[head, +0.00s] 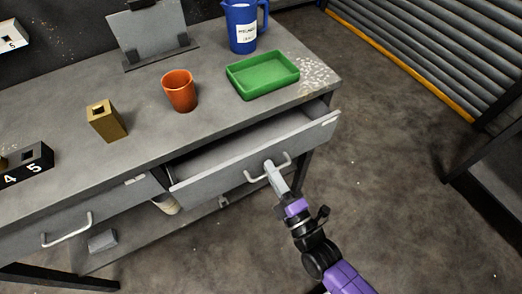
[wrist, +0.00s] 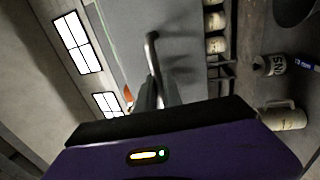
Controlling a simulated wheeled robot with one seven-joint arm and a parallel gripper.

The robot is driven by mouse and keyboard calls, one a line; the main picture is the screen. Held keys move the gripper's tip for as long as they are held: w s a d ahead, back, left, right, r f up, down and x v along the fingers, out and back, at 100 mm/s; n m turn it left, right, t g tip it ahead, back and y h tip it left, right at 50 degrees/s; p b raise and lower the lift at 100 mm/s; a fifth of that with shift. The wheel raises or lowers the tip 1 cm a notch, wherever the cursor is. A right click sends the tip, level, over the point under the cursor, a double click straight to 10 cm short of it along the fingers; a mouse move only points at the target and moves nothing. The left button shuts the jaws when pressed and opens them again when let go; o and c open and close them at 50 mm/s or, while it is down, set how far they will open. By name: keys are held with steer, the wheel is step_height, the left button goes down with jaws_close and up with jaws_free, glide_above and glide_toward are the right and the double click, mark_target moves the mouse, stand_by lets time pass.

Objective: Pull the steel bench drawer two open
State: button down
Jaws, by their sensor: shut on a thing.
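The grey steel bench (head: 62,132) runs across the head view. My gripper (head: 271,168) is shut on that drawer's bar handle (head: 283,165). In the wrist view the fingers (wrist: 158,92) close on the handle (wrist: 151,40) in front of the grey drawer face. The left-hand drawer (head: 85,222) is shut, with its own bar handle (head: 66,232). I cannot read a number on either drawer.
On the bench top stand an orange cup (head: 179,91), a green tray (head: 262,74), a blue jug (head: 241,27), a brass block (head: 106,121) and a black numbered block (head: 28,164). A lower shelf (head: 187,217) lies under the bench. The floor (head: 390,150) to the right is clear.

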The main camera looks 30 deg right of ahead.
steer(key=s+p, duration=0.1)
steer(key=s, duration=1.9)
steer(key=shift+s, duration=0.2)
steer(key=shift+f, duration=0.1)
steer(key=c, duration=1.8)
jaws_free()
steer(key=shift+o, duration=0.2)
steer(key=s+f, duration=0.1)
steer(key=s, duration=0.6)
steer(key=shift+s+f+b, duration=0.2)
steer(key=shift+s+b, duration=0.1)
steer(key=shift+b, duration=0.05)
step_height(320, 180, up, 17)
steer(key=w+m+g+p, duration=0.1)
steer(key=m+g+p, duration=0.2)
steer(key=m, duration=1.5)
steer(key=shift+w+g+p, duration=0.25)
steer(key=shift+g+p, duration=0.05)
steer(key=shift+g, duration=0.9)
